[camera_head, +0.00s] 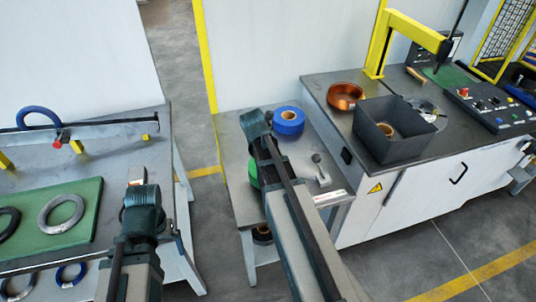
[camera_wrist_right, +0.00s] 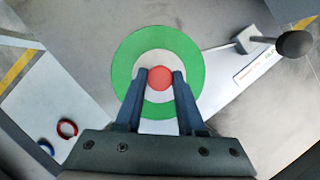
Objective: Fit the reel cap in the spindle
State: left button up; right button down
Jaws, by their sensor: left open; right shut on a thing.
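In the right wrist view my right gripper (camera_wrist_right: 160,75) is shut on a small round red piece (camera_wrist_right: 160,78), which appears to be the reel cap's knob. A white disc (camera_wrist_right: 147,62) lies around it, inside a green ring-shaped reel (camera_wrist_right: 125,60). The spindle is hidden, and I cannot tell whether the cap is seated. In the head view the green reel (camera_head: 253,173) is mostly behind my right arm, and the right fingertips are hidden. My left gripper (camera_head: 138,205) is over the left table's right side, open, with its fingers hardly visible.
A blue reel (camera_head: 288,120) and a grey ball-topped lever (camera_head: 320,168) stand close by on the small table (camera_head: 234,150). A dark bin (camera_head: 395,143) and copper coil (camera_head: 346,96) are on the right bench. A green mat (camera_head: 85,205) with rings is on the left table.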

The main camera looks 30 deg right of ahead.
jog(key=shift+f+b, duration=0.6)
jog(key=shift+f, duration=0.05)
jog(key=shift+c, duration=2.2)
grip_release()
jog(key=shift+r, duration=0.1)
jog(key=p+v, duration=1.2)
jog(key=v, duration=0.1)
jog(key=shift+s+a+r+p, duration=0.2)
jog(key=shift+r+p, duration=0.05)
jog(key=shift+p, duration=0.15)
jog(key=shift+f, duration=0.15)
jog(key=b+x, duration=1.2)
jog(key=x, duration=0.1)
jog(key=shift+w+d, duration=0.15)
